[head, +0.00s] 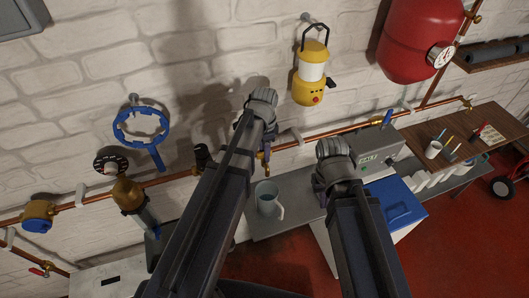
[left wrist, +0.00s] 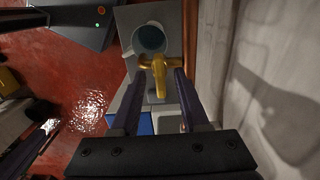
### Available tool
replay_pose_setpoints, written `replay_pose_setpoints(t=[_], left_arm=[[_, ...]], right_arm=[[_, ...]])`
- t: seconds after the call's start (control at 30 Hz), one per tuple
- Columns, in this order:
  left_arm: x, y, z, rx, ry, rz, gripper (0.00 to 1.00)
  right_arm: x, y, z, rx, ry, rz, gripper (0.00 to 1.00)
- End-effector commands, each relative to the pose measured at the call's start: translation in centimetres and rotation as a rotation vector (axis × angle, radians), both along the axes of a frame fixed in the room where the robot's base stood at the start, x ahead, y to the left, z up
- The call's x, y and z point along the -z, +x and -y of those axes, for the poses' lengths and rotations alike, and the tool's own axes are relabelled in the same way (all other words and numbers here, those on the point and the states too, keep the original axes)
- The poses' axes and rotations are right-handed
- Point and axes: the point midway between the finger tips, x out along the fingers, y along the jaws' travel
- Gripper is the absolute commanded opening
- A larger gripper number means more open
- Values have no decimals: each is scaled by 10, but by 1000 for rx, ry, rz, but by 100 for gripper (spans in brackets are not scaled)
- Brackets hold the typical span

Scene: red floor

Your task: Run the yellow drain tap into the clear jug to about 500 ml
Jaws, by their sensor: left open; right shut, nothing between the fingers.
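The yellow drain tap (head: 266,161) hangs from the copper pipe, partly hidden by my left arm in the head view. In the left wrist view the tap (left wrist: 158,68) sits between the fingertips of my open left gripper (left wrist: 160,76); I cannot tell whether they touch it. The clear jug (head: 267,198) stands upright on the grey bench below the tap. It shows beyond the tap in the left wrist view (left wrist: 150,39); its water level cannot be read. My right gripper (head: 319,188) is shut and empty, right of the jug, mostly hidden by its wrist.
The copper pipe (head: 292,145) runs along the white brick wall. A grey box (head: 365,150) and a blue-lidded container (head: 397,203) stand to the right. A yellow lantern (head: 311,75) and a blue ring wrench (head: 141,128) hang on the wall. Red floor (head: 275,272) is open in front.

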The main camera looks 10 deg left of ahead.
Motion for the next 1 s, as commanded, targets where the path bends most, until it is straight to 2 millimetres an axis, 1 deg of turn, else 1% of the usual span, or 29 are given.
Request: replay_pose_setpoints(t=[0.07,0.4,0.47,1.0], left_arm=[[0,0,0,0,0,0,44],[0,0,0,0,0,0,6],[0,0,0,0,0,0,0],[0,0,0,-13,0,0,0]], right_arm=[[0,0,0,0,0,0,0],[0,0,0,0,0,0,0],[0,0,0,0,0,0,0],[0,0,0,0,0,0,0]])
